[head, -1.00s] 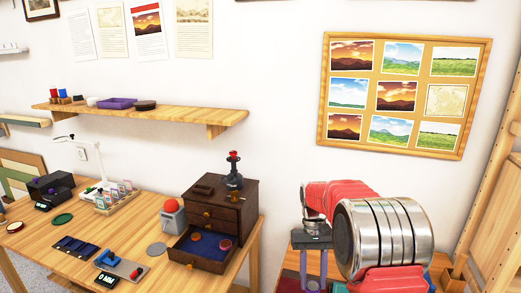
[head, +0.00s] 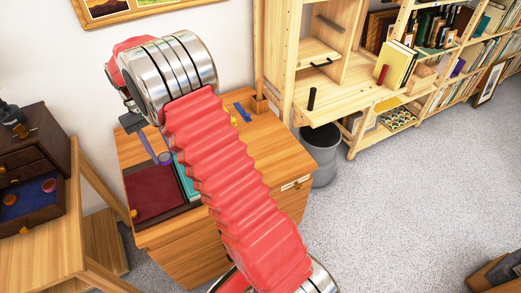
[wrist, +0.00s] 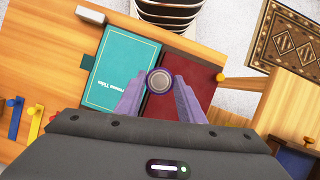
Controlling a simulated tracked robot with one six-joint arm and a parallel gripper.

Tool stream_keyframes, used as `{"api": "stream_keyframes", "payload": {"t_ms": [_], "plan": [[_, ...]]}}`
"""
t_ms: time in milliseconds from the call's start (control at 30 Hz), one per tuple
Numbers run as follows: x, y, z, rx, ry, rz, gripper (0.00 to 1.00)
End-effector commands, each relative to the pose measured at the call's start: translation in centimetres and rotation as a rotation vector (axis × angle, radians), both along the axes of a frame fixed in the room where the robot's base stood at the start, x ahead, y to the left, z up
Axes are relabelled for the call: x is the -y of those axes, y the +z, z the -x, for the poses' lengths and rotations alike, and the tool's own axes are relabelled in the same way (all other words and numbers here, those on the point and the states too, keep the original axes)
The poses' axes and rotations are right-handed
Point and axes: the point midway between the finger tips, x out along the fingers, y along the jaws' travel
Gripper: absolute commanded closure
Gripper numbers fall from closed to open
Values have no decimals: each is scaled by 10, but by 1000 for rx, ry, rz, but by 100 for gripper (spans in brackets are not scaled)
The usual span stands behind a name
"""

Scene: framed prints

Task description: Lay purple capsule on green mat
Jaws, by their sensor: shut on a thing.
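The purple capsule (wrist: 161,81) shows end-on in the wrist view as a round grey face with a purple rim. My gripper (wrist: 160,88) is shut on it, with one pale purple finger on each side. In the head view my gripper (head: 163,157) hangs above the low wooden cabinet at the left, with the purple capsule at its fingertips; its lower part is hard to make out. The green mat is not visible in either view now.
A teal book (wrist: 122,68) and a dark red surface (head: 152,190) lie on the wooden cabinet (head: 280,150) below my gripper. A dark drawer unit (head: 35,165) stands on the desk at left. A grey bin (head: 322,150) and shelves stand right; the carpet is open.

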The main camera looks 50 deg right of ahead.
Motion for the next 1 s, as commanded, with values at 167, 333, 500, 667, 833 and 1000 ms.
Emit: {"api": "stream_keyframes", "payload": {"t_ms": [167, 333, 500, 667, 833, 1000], "plan": [[53, 4, 12, 0, -104, 0, 90], [98, 3, 30, -1, -215, -1, 90], [139, 0, 49, -1, -355, 0, 90], [174, -5, 67, 0, -516, 0, 90], [207, -11, 88, -1, -714, -1, 90], [237, -17, 108, -1, -936, -1, 90]]}}
